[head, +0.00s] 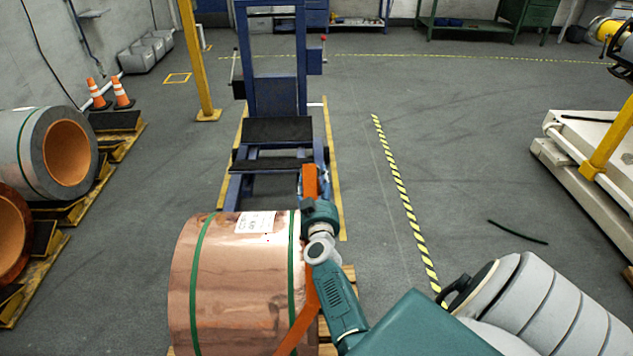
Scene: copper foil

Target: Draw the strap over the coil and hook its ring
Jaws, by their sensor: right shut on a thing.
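The copper coil (240,275) lies on its side at the bottom centre, with green bands around it and a white label on top. An orange strap (298,325) rises along the coil's right part and passes behind my right arm. A short upright orange piece (310,178) shows at my right gripper (316,194), seemingly the strap's upper end. That gripper is beyond the coil's upper right edge and is shut on the strap; its fingers are largely hidden. I cannot make out the ring or a hook. My left gripper is out of view.
A blue steel frame (275,95) stands just behind the coil. Wooden pallet slats (349,273) show at its right. Other coils (45,152) rest on yellow cradles at left, near orange cones (121,93) and a yellow post (198,60). Floor right of the striped tape (398,185) is mostly clear.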

